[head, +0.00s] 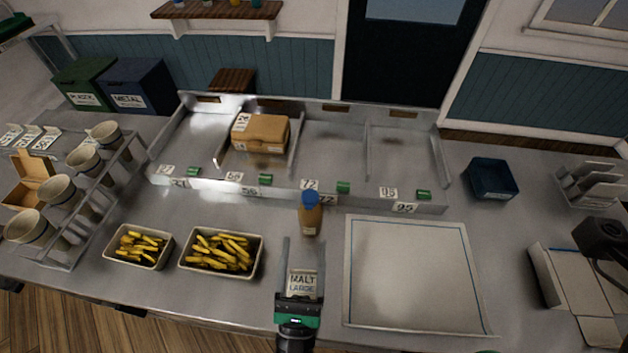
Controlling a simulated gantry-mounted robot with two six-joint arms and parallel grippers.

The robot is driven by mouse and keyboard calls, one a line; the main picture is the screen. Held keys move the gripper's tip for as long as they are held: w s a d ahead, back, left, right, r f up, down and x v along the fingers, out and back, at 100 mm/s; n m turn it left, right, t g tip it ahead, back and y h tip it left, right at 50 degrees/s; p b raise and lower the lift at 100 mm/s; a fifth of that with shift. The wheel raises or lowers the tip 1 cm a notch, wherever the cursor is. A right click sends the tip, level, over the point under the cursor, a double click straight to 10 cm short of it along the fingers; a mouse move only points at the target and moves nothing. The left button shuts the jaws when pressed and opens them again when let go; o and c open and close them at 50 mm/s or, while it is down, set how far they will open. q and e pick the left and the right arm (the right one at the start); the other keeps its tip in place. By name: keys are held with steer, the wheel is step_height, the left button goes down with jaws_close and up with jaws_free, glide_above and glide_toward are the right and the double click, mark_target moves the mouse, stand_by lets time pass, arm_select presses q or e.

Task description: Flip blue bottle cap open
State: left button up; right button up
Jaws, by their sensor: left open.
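The bottle (309,221) stands upright on the steel counter near the middle of the head view. It has a tan body and a blue cap (310,197), which looks closed, though it is small in the picture. My left gripper (304,246) comes up from the bottom edge, with its two fingers apart and pointing toward the bottle. The fingertips appear just in front of the bottle's base, with nothing held between them. A card reading "MALT LARGE" (302,284) shows between the fingers. My right gripper is not visible.
Two trays of fries (140,262) (186,262) sit left of the bottle. A white mat with a blue border (410,270) lies to the right. Behind stands a divided steel bin (330,150) with a cardboard box (260,130). A cup rack (105,200) is at left, a blue tub (492,178) at right.

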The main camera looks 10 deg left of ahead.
mark_target(309, 205)
arm_select(q)
steer(key=x, duration=1.2)
steer(key=shift+s+d+r, duration=0.1)
steer(key=shift+p, duration=0.3)
jaws_close()
